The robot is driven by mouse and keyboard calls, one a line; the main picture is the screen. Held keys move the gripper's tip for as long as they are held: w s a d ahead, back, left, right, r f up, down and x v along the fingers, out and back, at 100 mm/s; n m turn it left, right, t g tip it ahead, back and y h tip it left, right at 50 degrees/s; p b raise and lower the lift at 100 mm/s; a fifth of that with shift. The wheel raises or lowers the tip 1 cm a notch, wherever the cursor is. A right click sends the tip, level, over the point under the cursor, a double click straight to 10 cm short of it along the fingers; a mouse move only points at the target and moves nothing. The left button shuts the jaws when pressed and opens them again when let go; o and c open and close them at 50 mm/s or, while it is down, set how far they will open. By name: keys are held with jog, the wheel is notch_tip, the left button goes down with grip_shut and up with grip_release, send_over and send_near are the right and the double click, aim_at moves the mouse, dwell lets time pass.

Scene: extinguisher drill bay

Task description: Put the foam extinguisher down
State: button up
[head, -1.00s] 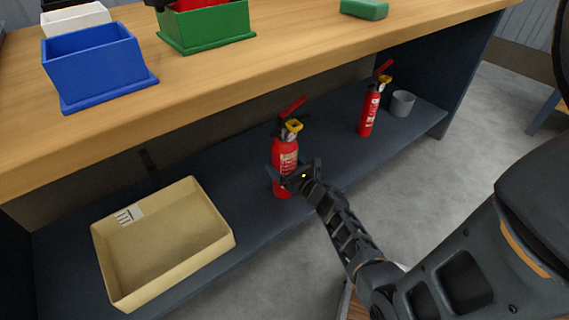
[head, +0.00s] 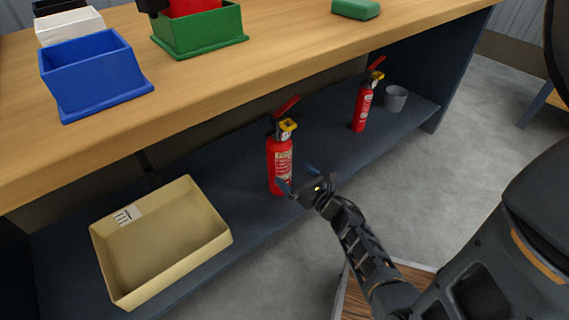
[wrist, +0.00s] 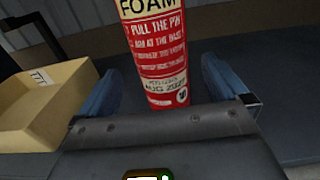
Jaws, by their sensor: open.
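The foam extinguisher (head: 279,160) is red with a yellow part at its neck and stands upright on the dark lower shelf (head: 235,205) below the bench top. In the wrist view its label reading FOAM (wrist: 160,50) shows between my two blue fingers; its top is cut off. My gripper (head: 298,178) is open, in front of the extinguisher and to its lower right in the head view. The fingers (wrist: 163,88) stand apart from the cylinder on both sides, and nothing is held.
A tan tray (head: 215,245) lies left on the shelf and shows in the wrist view (wrist: 40,110). A second red extinguisher (head: 362,108) and a grey cup (head: 395,98) stand to the right. Blue (head: 95,75) and green bins (head: 205,35) sit on the bench top (head: 200,95).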

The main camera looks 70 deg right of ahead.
jog(key=s+a+r+m+y, duration=0.1)
jog(key=s+a+r+m, duration=0.2)
jog(key=a+m, duration=0.35)
jog(key=s+a+r+m+t+y, duration=0.1)
jog(key=s+a+r+m, duration=0.15)
jog(key=a, duration=0.65)
jog(key=s+a+r+m+y, duration=0.2)
jog(key=a+r+m, duration=0.25)
jog(key=a, duration=0.35)
jog(key=s+a+r+m+y, duration=0.2)
jog(key=s+a+r+m, duration=0.2)
jog(key=a+r+m, duration=0.2)
jog(key=s+a+r+m+g+y, duration=0.1)
jog(key=s+a+r+m+y, duration=0.2)
jog(key=a+r+m, duration=0.3)
notch_tip(320, 180, up, 3)
jog(key=s+m, duration=0.1)
jog(key=m, duration=0.3)
jog(key=shift+s+g, duration=0.3)
jog(key=shift+a+r+p, duration=0.1)
jog(key=shift+r+p, duration=0.05)
jog(key=shift+p, duration=0.15)
notch_tip(320, 180, up, 32)
jog(key=p, duration=3.2)
jog(key=shift+r, duration=0.25)
